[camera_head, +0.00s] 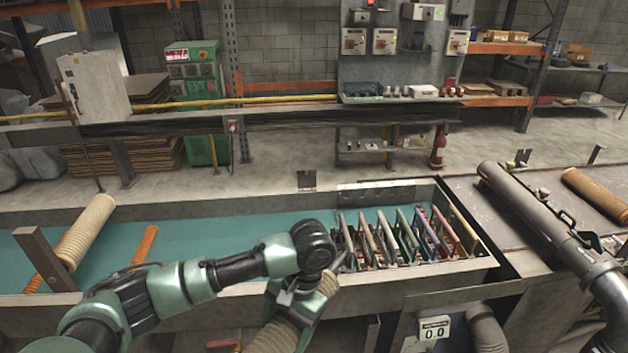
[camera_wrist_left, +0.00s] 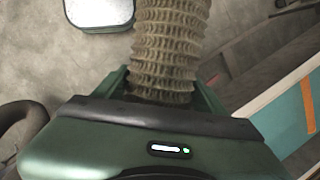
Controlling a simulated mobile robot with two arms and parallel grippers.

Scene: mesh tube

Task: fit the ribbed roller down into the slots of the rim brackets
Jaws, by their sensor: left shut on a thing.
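My left gripper (camera_head: 298,302) is shut on a tan ribbed roller (camera_head: 273,338), which also shows in the left wrist view (camera_wrist_left: 165,50). The held roller slants down and left across the near rim of the trough (camera_head: 400,283), in front of it. Its lower end is cut off by the picture edge, and my gripper and arm hide part of it. A dark upright bracket (camera_head: 307,180) stands on the far rim with no roller at it. I cannot make out a matching near-rim bracket behind my arm. My right gripper is not in view.
A row of coloured frames (camera_head: 405,232) fills the trough's right end. A grey pipe (camera_head: 540,215) lies farther right. The teal belt (camera_head: 205,240) is mostly clear.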

